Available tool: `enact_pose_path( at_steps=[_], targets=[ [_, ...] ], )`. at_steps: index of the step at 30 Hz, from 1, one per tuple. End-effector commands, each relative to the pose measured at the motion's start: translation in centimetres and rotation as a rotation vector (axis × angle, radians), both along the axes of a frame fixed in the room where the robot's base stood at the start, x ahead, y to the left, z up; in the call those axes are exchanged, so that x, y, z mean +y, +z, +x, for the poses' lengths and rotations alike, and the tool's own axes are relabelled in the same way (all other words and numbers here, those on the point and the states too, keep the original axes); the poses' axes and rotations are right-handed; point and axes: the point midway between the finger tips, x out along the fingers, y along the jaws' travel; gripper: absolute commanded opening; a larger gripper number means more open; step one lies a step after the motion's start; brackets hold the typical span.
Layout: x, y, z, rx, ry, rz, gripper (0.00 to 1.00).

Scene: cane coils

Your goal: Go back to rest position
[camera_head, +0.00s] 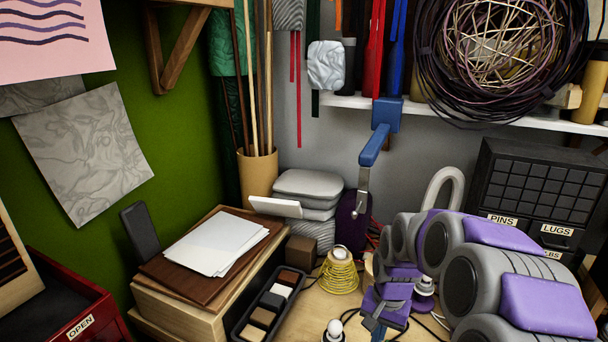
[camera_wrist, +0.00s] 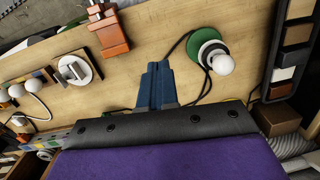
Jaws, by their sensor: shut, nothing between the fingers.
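My gripper (camera_head: 374,326) is at the lower middle right in the head view, at the end of my purple and grey arm, over the wooden worktop (camera_head: 300,325). In the wrist view my gripper (camera_wrist: 157,75) shows as two blue-grey fingers side by side, closed, with nothing between them. They point over the bare worktop (camera_wrist: 140,50). A white bulb on a round green base (camera_wrist: 200,42) is to the right of the fingers. The arm hides part of the worktop in the head view.
Another bulb (camera_head: 334,329) is in front. A black tray (camera_head: 243,327) of blocks lies further left. Black cords cross the worktop. A blue lever (camera_head: 376,146) and black drawer cabinet (camera_head: 535,185) stand behind.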

Motion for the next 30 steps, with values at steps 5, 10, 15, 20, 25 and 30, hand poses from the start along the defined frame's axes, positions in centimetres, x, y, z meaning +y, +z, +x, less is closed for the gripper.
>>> enact_pose_path(
  at_steps=[5,10,15,20,25,30],
  targets=[
    [1.5,2.4,-5.6,0.01,0.119,-0.001,0.0],
    [2.4,3.8,-11.1,0.027,0.221,-0.007,0.0],
    [2.8,4.4,-16.7,0.041,0.311,-0.014,0.0],
    [2.9,4.4,-22.2,0.06,0.383,-0.02,0.0],
    [2.8,3.8,-27.1,0.079,0.442,-0.022,0.0],
    [2.8,3.1,-30.1,0.091,0.475,-0.019,0.0]
  ],
)
